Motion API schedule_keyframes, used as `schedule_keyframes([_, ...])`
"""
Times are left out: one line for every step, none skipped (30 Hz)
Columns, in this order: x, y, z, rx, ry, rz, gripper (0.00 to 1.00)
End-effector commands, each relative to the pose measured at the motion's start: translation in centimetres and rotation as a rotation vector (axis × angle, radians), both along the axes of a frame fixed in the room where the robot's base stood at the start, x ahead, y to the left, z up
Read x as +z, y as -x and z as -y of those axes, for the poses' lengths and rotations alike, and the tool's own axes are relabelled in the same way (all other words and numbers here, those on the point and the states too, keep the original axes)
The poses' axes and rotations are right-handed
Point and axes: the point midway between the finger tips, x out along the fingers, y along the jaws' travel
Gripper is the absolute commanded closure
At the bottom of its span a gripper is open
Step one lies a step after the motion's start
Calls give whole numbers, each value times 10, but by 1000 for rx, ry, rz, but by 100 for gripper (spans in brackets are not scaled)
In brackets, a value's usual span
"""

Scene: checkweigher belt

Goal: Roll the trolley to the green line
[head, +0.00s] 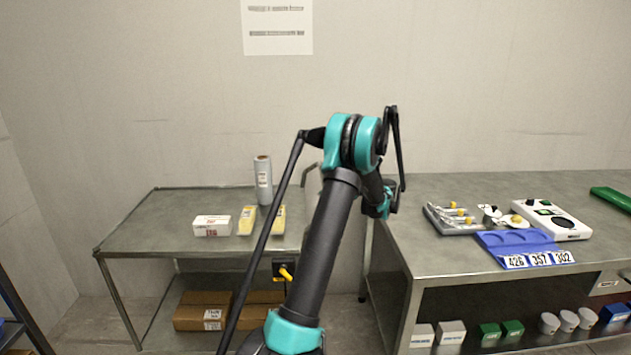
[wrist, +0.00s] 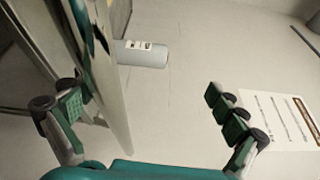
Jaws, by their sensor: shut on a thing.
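The trolley (head: 215,242) is a grey metal table with a lower shelf, left of centre in the head view. A pale upright part shows at its right end, partly behind my arm. In the wrist view, a long metal edge of it (wrist: 112,75) runs beside my left finger. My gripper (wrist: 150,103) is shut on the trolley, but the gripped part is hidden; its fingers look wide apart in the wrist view. In the head view it is mostly hidden behind my arm, at the gap between the tables. I see no green line on the floor.
A grey roll (head: 263,180), a white box (head: 212,226) and yellow-labelled packs (head: 247,220) stand on the trolley, with brown cartons (head: 202,311) below. The fixed bench (head: 420,258) at right holds a blue tray (head: 516,241) and a white device (head: 551,219). Little floor shows.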

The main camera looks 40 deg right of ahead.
Motion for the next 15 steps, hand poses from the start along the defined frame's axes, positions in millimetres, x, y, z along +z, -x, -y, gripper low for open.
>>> schedule_keyframes([4,5,1,3,-8,7,27])
schedule_keyframes([4,6,2,3,-8,7,27])
schedule_keyframes([3,8,3,3,-8,7,28])
schedule_keyframes([3,10,4,3,-7,8,29])
schedule_keyframes([3,12,5,3,-7,8,29])
schedule_keyframes([2,14,6,3,-7,8,30])
schedule_keyframes([2,16,7,3,-7,8,31])
schedule_keyframes([1,17,8,3,-7,8,32])
schedule_keyframes([1,20,9,3,-7,8,33])
schedule_keyframes([1,21,10,3,-7,8,33])
schedule_keyframes([0,23,11,3,-7,8,34])
schedule_keyframes([0,25,12,3,-7,8,34])
schedule_keyframes([0,26,13,3,-7,8,35])
schedule_keyframes([-1,28,14,3,-7,8,35])
schedule_keyframes([-1,30,16,3,-6,8,36])
